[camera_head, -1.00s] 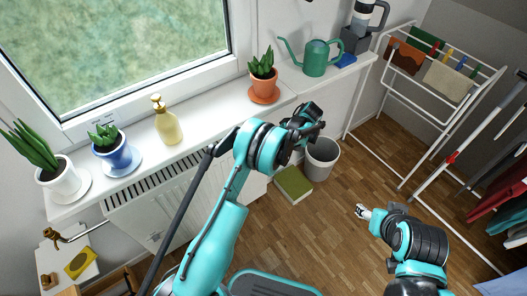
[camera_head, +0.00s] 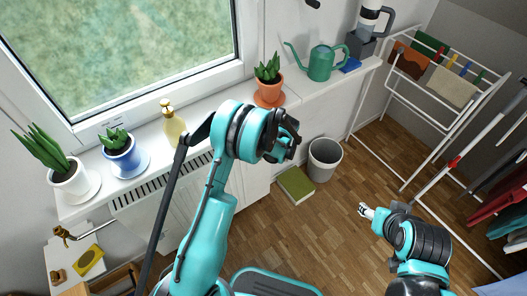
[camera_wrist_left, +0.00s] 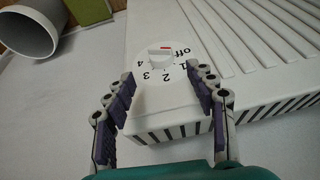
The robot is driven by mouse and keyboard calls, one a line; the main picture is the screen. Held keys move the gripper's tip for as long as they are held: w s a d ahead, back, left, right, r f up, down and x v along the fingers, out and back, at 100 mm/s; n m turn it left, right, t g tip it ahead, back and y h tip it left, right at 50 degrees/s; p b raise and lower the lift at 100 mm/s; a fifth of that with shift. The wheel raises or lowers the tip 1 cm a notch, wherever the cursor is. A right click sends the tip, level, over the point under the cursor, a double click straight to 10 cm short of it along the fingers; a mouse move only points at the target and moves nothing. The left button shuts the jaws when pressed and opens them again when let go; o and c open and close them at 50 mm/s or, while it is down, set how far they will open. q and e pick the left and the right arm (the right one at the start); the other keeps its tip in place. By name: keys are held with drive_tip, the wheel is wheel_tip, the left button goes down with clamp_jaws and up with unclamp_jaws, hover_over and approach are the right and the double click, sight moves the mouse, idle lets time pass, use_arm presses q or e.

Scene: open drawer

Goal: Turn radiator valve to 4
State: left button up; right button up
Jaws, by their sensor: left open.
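The white radiator (camera_head: 150,212) stands below the window sill, and its panel also shows in the left wrist view (camera_wrist_left: 265,50). In the left wrist view, the valve knob (camera_wrist_left: 160,58) is a small white dial with a red mark on its far side, close to "off". The scale around it reads off, 1, 2, 3, 4. My left gripper (camera_wrist_left: 159,75) is open, its purple-padded fingers to either side of the dial's near part, with nothing between them. In the head view the left gripper (camera_head: 290,140) hides the valve. My right gripper (camera_head: 367,211) is low over the floor at the right.
A grey bin (camera_head: 323,160) and a green book (camera_head: 296,186) are on the floor beyond the left gripper. On the sill are an orange pot (camera_head: 269,92), a soap bottle (camera_head: 173,128) and a green watering can (camera_head: 320,64). A drying rack (camera_head: 412,120) stands at the right.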

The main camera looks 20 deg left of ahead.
use_arm(q)
drive_tip(key=b+x, duration=0.3)
drive_tip(key=x, duration=0.4)
drive_tip(key=shift+s+a+f, duration=0.1)
drive_tip(key=shift+a+f, duration=0.05)
drive_tip(key=shift+f, duration=0.25)
drive_tip(key=shift+h, duration=0.3)
drive_tip(key=c, duration=1.2)
